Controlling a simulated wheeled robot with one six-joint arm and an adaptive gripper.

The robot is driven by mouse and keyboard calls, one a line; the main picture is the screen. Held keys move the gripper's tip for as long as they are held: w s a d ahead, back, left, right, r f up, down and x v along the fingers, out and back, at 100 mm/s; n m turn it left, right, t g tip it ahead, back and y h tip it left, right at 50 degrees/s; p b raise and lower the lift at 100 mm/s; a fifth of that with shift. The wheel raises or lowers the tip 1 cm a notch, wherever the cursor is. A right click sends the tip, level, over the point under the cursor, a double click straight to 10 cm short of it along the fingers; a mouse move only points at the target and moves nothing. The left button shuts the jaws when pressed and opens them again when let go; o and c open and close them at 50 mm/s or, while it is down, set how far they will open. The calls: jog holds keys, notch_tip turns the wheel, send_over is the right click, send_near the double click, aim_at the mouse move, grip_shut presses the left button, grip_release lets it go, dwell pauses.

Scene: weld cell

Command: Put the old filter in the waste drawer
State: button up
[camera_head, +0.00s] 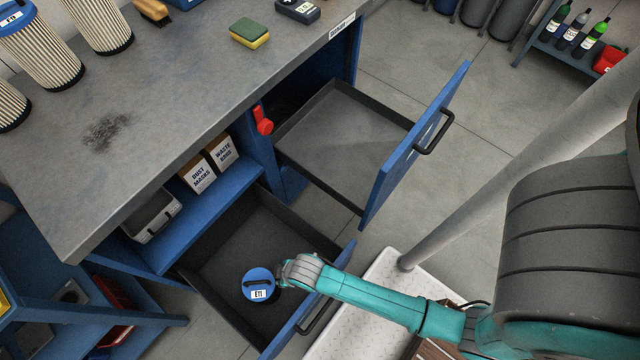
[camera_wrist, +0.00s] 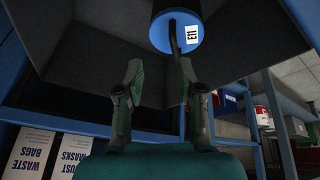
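A filter with a round blue cap, a dark handle and a white label that seems to read E11 (camera_head: 258,286) is in the lower open drawer (camera_head: 222,238). It appears upright, cap up; its body is mostly hidden. In the wrist view the cap (camera_wrist: 176,30) is at the top, beyond my fingertips. My gripper (camera_head: 284,270) is beside the cap, over the drawer, with its fingers spread (camera_wrist: 158,78). The handle end is close to one fingertip; I cannot tell if they touch. No drawer in view is readably marked as waste.
A second open drawer (camera_head: 345,140), empty, stands farther right and back. Several pleated filters (camera_head: 40,45) and a sponge (camera_head: 249,33) are on the bench (camera_head: 190,90). Boxes of dust masks and waste bags (camera_head: 205,165) sit on the shelf. A grey pole (camera_head: 500,175) rises at right.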

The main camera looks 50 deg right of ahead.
jog(key=s+d+r+m+t, duration=0.4)
jog(key=s+d+r+t, duration=0.25)
jog(key=s+r, duration=0.55)
jog(key=s+d+r+m+t, duration=0.1)
jog(key=s+r+t, duration=0.1)
jog(key=r, duration=0.9)
jog(key=s+d+r+m+t+h, duration=0.1)
jog(key=s+r, duration=0.3)
jog(key=r, duration=0.8)
jog(key=shift+d+m+t+h, duration=0.3)
jog(key=shift+d+m+t, duration=0.1)
jog(key=shift+d+t, duration=0.2)
